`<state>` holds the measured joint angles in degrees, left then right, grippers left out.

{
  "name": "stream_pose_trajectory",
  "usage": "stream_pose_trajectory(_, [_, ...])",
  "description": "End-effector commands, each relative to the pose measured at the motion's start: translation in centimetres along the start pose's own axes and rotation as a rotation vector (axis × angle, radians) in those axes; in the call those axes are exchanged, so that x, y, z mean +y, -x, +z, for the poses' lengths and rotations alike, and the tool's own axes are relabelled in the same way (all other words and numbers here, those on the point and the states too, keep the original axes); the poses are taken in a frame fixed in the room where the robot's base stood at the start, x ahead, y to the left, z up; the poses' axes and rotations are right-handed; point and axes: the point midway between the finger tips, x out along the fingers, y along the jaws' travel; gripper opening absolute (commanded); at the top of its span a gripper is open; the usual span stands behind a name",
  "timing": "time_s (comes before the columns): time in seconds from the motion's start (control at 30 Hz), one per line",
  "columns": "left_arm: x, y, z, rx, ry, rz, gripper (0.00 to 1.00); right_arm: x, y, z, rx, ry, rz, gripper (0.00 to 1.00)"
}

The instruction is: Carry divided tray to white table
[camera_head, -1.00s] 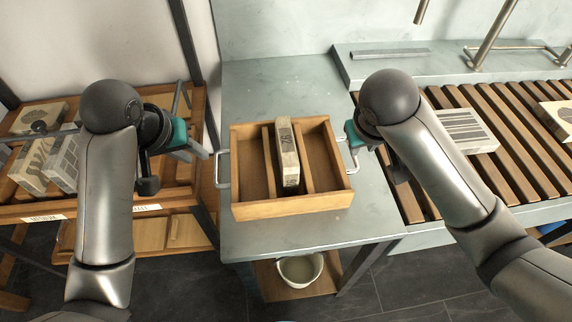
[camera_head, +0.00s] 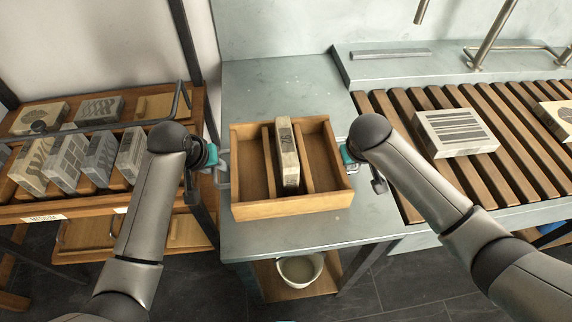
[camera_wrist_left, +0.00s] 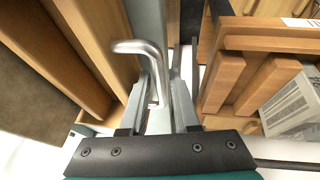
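The divided tray (camera_head: 292,208) is a wooden box with upright dividers. It stands on a grey-green table, with a block (camera_head: 288,155) marked with a printed pattern upright in its middle compartment. My left gripper (camera_head: 222,165) is at the tray's left side. In the left wrist view the metal handle (camera_wrist_left: 152,60) lies between the two spread fingers of my left gripper (camera_wrist_left: 163,90). My right gripper (camera_head: 349,165) is at the tray's right side by its other handle; its fingers are mostly hidden, so their opening cannot be told. I cannot identify a white table.
A wooden rack (camera_head: 60,208) with several patterned blocks stands at the left. A slatted wooden rack (camera_head: 480,180) at the right carries a striped block (camera_head: 455,132). A white bowl (camera_head: 300,270) sits on a shelf below the table. The table (camera_head: 275,85) is bare behind the tray.

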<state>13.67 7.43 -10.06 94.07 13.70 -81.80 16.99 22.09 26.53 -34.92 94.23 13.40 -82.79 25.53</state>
Motion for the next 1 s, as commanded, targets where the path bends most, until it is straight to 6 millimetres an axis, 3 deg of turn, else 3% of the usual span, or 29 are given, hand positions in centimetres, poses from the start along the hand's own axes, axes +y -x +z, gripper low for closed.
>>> stream_pose_trajectory(0.27, [0.03,-0.03,-0.03,0.0,0.0,0.0,0.3,-0.02,-0.04,-0.02,0.001,0.0,0.0,0.3])
stream_pose_trajectory(0.53, [0.02,-0.02,-0.03,0.0,0.0,0.0,0.0,-0.01,-0.03,-0.02,0.0,0.0,0.0,0.0])
stream_pose_trajectory(1.0, [0.02,0.0,-0.03,0.0,0.0,0.0,0.0,-0.01,-0.02,-0.01,0.0,0.0,0.0,0.0])
